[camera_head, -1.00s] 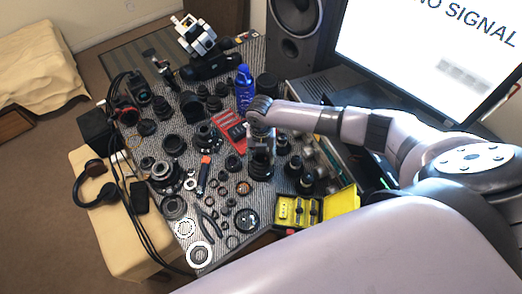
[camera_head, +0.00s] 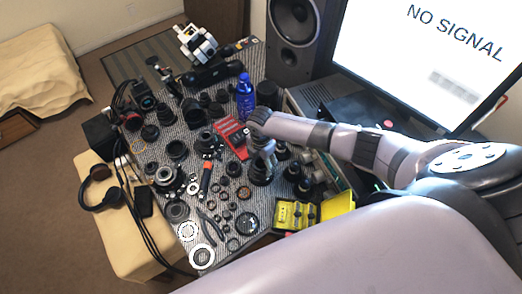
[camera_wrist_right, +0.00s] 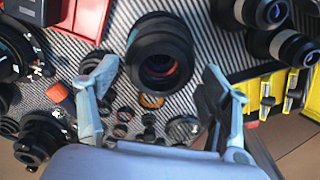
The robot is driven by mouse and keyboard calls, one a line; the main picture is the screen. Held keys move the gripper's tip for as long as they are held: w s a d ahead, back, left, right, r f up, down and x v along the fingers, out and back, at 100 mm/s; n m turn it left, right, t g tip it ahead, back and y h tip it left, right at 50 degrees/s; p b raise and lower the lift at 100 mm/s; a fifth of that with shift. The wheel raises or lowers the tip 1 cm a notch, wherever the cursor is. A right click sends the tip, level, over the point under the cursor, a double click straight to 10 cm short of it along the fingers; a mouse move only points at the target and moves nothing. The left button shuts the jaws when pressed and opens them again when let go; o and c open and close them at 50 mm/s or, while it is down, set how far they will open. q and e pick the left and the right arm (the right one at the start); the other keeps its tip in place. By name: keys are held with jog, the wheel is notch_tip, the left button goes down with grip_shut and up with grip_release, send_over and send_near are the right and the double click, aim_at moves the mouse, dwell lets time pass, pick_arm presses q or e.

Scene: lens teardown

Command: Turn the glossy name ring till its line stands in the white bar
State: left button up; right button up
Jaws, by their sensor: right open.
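A dark upright lens barrel (camera_wrist_right: 160,50) stands between the fingers of my right gripper (camera_wrist_right: 158,68) in the right wrist view. Its front glass shows a reddish glint. The fingers are open, one on each side, with gaps to the barrel. In the head view my right gripper (camera_head: 264,148) points down over the same lens (camera_head: 260,174) and hides its upper part. I cannot make out the glossy name ring, its line or the white bar. My left gripper is not in view.
Many lens parts and loose rings crowd the striped mat. A blue bottle (camera_head: 245,98) and a red tray (camera_head: 230,132) stand close behind the gripper. A yellow case (camera_head: 337,205) lies open to the right. Two dark lenses (camera_wrist_right: 280,45) stand nearby.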

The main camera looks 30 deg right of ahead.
notch_tip(320, 180, up, 12)
dwell(0.6)
